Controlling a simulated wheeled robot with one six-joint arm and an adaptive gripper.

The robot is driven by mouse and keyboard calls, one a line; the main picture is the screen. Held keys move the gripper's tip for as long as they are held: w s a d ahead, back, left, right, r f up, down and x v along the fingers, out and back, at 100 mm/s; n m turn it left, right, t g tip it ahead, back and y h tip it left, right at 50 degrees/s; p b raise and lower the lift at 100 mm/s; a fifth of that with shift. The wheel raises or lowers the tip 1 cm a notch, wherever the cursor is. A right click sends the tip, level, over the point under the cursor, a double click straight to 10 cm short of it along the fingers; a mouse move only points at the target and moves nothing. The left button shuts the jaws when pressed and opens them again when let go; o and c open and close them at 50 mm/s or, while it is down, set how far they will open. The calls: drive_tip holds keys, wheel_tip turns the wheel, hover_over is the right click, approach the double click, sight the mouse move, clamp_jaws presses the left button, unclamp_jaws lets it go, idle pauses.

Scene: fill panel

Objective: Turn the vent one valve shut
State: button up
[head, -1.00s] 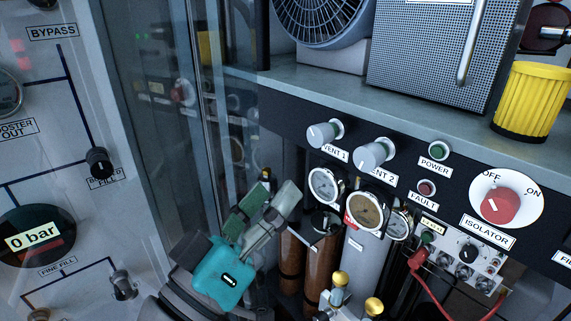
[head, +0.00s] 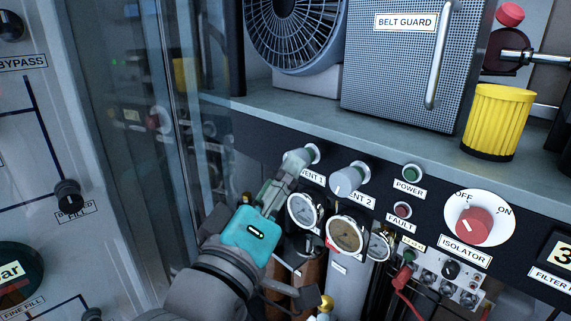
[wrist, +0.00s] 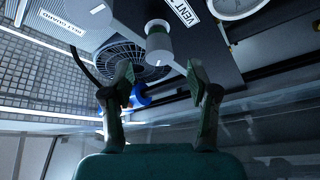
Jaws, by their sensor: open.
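The vent one valve is a pale grey knob (head: 297,160) on the dark panel front, beside its VENT 1 label (head: 311,177). My gripper (head: 281,180) is just below and left of the knob in the head view, its fingertips overlapping the knob's lower edge there. In the wrist view, my gripper (wrist: 160,82) is open and empty, with the two fingers well apart. The knob (wrist: 159,42) shows beyond the fingertips and between their lines, apart from both fingers.
The similar vent two knob (head: 348,180) is close on the right. Gauges (head: 304,209) sit just below the knobs. A shelf (head: 300,108) with a fan (head: 296,32) and a belt guard (head: 395,65) is above. A glass pane (head: 150,130) stands on the left.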

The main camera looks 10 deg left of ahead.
drive_tip(key=shift+x, duration=1.95)
clamp_jaws()
